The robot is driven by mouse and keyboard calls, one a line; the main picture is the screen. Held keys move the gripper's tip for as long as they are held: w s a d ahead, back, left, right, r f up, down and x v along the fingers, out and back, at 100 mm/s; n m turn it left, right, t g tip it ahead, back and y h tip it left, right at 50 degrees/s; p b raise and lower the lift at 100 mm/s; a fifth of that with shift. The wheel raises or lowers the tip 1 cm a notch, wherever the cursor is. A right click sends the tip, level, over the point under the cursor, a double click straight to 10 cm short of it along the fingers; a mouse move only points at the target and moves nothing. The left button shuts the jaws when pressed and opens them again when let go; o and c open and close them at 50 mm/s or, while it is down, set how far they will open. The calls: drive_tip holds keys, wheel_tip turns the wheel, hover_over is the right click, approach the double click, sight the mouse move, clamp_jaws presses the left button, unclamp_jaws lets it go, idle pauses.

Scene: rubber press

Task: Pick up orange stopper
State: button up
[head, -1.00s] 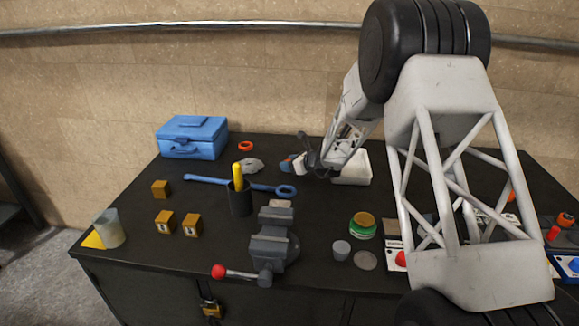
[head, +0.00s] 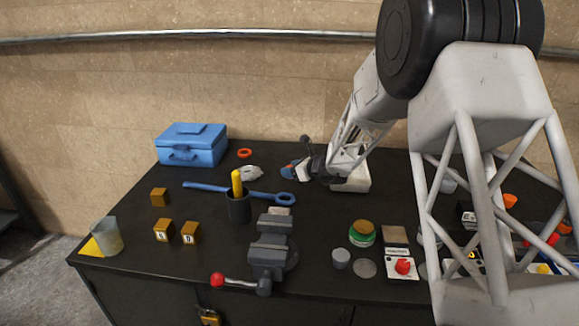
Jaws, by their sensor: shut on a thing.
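My gripper (head: 311,172) is at the far middle of the dark workbench, beside the white tray. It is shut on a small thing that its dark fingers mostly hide. A small blue and orange patch (head: 289,169) shows at its left tip; I cannot tell whether this is the held thing or something behind it. I cannot identify the orange stopper with certainty. An orange ring (head: 245,153) lies at the far left, apart from the gripper. A small orange piece (head: 510,201) shows at the right behind my arm's struts.
A blue toolbox (head: 191,145), blue wrench (head: 215,187), dark cup with a yellow handle (head: 238,207) and grey vise (head: 270,250) stand left and centre. A green jar (head: 362,236) and red-button box (head: 403,268) are nearer. My arm partly covers the white tray (head: 352,184) and right side.

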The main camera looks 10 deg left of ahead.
drive_tip(key=s+d, duration=0.1)
drive_tip(key=s, duration=0.2)
drive_tip(key=s+d, duration=0.1)
drive_tip(key=s, duration=0.2)
drive_tip(key=s+d+r, duration=0.1)
drive_tip(key=s, duration=0.3)
drive_tip(key=shift+d, duration=0.1)
